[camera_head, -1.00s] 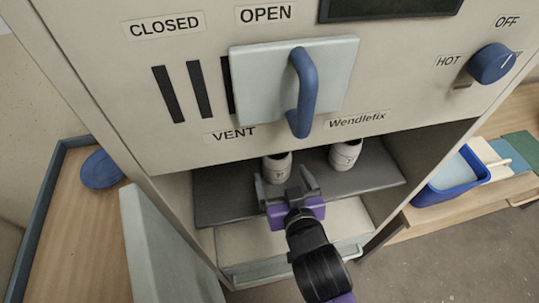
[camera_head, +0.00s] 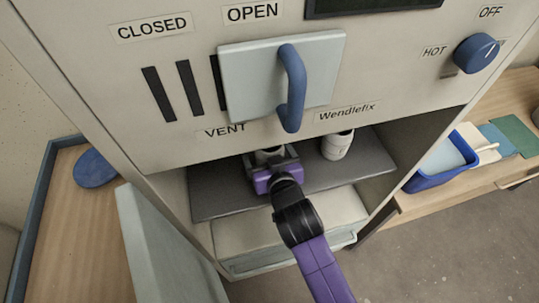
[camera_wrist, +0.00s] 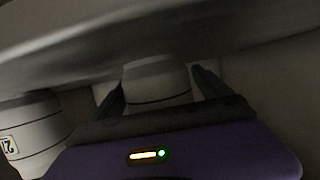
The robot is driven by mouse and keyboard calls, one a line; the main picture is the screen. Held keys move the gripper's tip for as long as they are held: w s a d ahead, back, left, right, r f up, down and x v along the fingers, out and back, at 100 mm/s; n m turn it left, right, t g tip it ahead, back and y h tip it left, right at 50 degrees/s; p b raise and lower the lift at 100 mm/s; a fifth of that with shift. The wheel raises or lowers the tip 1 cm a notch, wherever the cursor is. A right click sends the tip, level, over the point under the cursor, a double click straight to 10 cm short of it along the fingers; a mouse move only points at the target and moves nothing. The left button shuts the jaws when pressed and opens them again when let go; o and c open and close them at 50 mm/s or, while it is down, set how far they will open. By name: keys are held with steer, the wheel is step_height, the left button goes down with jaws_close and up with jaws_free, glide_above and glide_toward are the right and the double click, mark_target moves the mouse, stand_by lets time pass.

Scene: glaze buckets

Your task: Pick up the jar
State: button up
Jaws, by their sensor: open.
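Two white jars with dark bands stand on the dark shelf (camera_head: 220,203) inside the cabinet. The left jar (camera_head: 268,154) is mostly hidden behind my gripper in the head view. In the wrist view this jar (camera_wrist: 157,82) is between my two fingers, one on each side. My gripper (camera_head: 270,164) is open around it; contact cannot be told. The right jar (camera_head: 337,145) stands clear of my gripper, and a jar with a printed label also shows at the left of the wrist view (camera_wrist: 35,135).
The cabinet front (camera_head: 180,80) with a blue handle (camera_head: 292,90) overhangs the shelf closely. An open door (camera_head: 160,255) stands at left. A pale drawer or ledge (camera_head: 290,228) lies below. A blue bin (camera_head: 442,165) sits on the right bench.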

steer(key=c, duration=1.8)
steer(key=shift+r, duration=0.1)
